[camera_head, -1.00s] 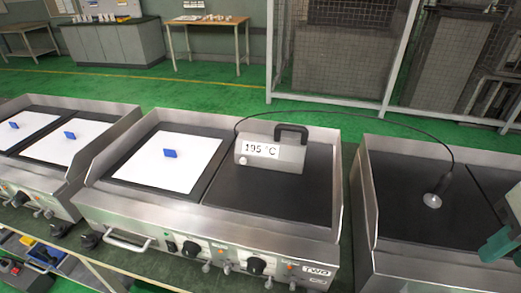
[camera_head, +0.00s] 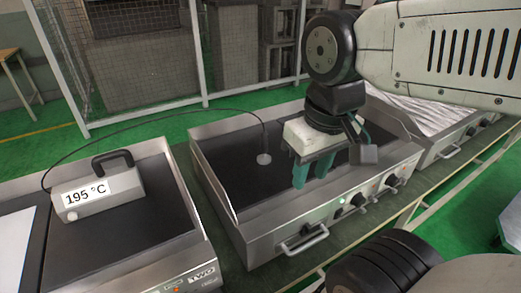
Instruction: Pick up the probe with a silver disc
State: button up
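The probe (camera_head: 263,158) has a silver disc at its lower end and a thin dark cable rising from it. It rests on the dark plate of the middle heating unit (camera_head: 228,195), left of my gripper. The cable runs left to a grey meter (camera_head: 112,192) with a black handle, reading 195 °C. My gripper (camera_head: 312,172) has green fingers pointing down over the same plate, to the right of the probe and apart from it. The fingers look apart, with nothing seen between them.
The meter stands on the left heating unit (camera_head: 125,236). Raised metal walls edge the units, and knobs and a handle (camera_head: 302,241) stick out in front. Another unit (camera_head: 432,118) is at the right. A white-framed mesh fence (camera_head: 140,60) stands behind.

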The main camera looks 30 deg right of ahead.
aim_at(264, 158)
jog(key=k, duration=1)
jog(key=u, duration=0.95)
jog(key=i, duration=0.9)
jog(key=z, duration=1.55)
